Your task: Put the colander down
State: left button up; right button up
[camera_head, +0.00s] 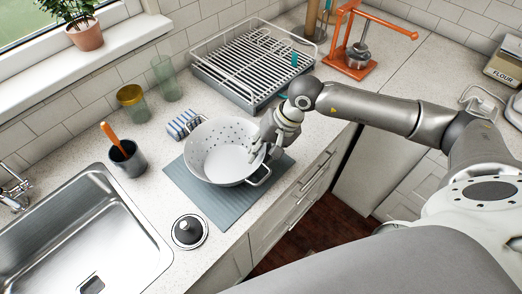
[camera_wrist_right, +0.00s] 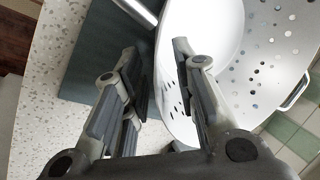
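A white colander (camera_head: 220,160) with small holes and loop handles is over the blue-grey mat (camera_head: 211,205) on the counter, apparently resting on it. My right gripper (camera_head: 262,148) is at its right rim, near the front handle (camera_head: 261,176). In the right wrist view the two fingers of the right gripper (camera_wrist_right: 155,55) are spread apart. The colander wall (camera_wrist_right: 172,112) shows between and behind them, with one finger overlapping its inside. I cannot tell whether a finger touches it. My left gripper is not in view.
The sink (camera_head: 85,235) is at the left. A dark cup (camera_head: 128,160) with an orange-handled tool, glasses (camera_head: 166,78), a striped cloth (camera_head: 183,124) and a dish rack (camera_head: 253,62) surround the mat. A round black-and-white lid (camera_head: 189,231) lies at the front edge.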

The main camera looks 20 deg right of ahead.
jog(key=shift+r, duration=0.15)
jog(key=b+v, duration=0.4)
jog(key=v, duration=0.8)
jog(key=shift+a, duration=0.1)
